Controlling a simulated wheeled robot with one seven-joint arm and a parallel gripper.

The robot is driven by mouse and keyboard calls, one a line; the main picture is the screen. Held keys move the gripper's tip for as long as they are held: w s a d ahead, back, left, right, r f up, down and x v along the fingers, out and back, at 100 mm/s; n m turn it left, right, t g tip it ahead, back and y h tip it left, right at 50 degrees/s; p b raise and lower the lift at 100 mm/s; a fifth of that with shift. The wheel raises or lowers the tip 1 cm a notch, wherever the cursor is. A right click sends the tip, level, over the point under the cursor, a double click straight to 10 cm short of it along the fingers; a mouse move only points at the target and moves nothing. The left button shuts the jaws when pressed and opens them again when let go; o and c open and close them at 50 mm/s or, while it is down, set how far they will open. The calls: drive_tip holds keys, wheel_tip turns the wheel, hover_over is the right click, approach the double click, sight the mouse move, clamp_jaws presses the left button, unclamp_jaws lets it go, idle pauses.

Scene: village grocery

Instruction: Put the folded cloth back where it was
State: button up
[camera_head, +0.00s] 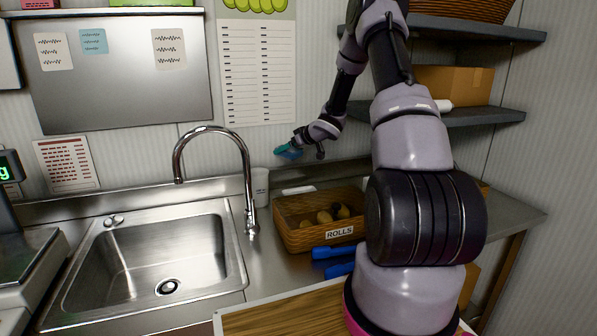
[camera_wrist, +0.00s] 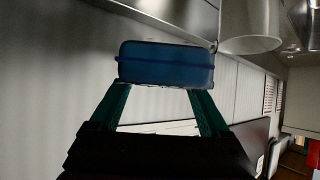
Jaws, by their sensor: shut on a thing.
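The folded cloth shows in the wrist view as a dark blue, rounded bundle (camera_wrist: 166,64) with a seam line across it. My gripper (camera_wrist: 163,92) has its two teal fingers shut on it. In the head view my gripper (camera_head: 292,147) is in the air by the back wall, above the counter and behind the rolls basket. Only a small blue edge of the cloth (camera_head: 287,154) shows there, below the fingers. The cloth appears clear of the counter. I cannot tell which spot it came from.
A steel sink (camera_head: 112,270) with a tall curved tap (camera_head: 246,165) is at left. A white container (camera_head: 260,187) stands beside the tap. Shelves (camera_head: 490,116) hang at right.

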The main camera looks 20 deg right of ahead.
drive_tip(key=shift+s+d+f+n+g+y, duration=0.35)
drive_tip(key=shift+s+d+f+n, duration=0.25)
drive_tip(key=shift+f, duration=1.95)
drive_tip(key=shift+s+d+f+n+g+y, duration=0.35)
drive_tip(key=shift+d+f, duration=0.35)
drive_tip(key=shift+f, duration=1.8)
drive_tip(key=shift+s+d+f+n+g+y, duration=0.2)
drive_tip(key=shift+s+d+f+n+y, duration=0.35)
drive_tip(key=shift+f, duration=2)
drive_tip(key=shift+d+f, duration=0.1)
drive_tip(key=shift+d, duration=0.05)
drive_tip(key=o, duration=1.3)
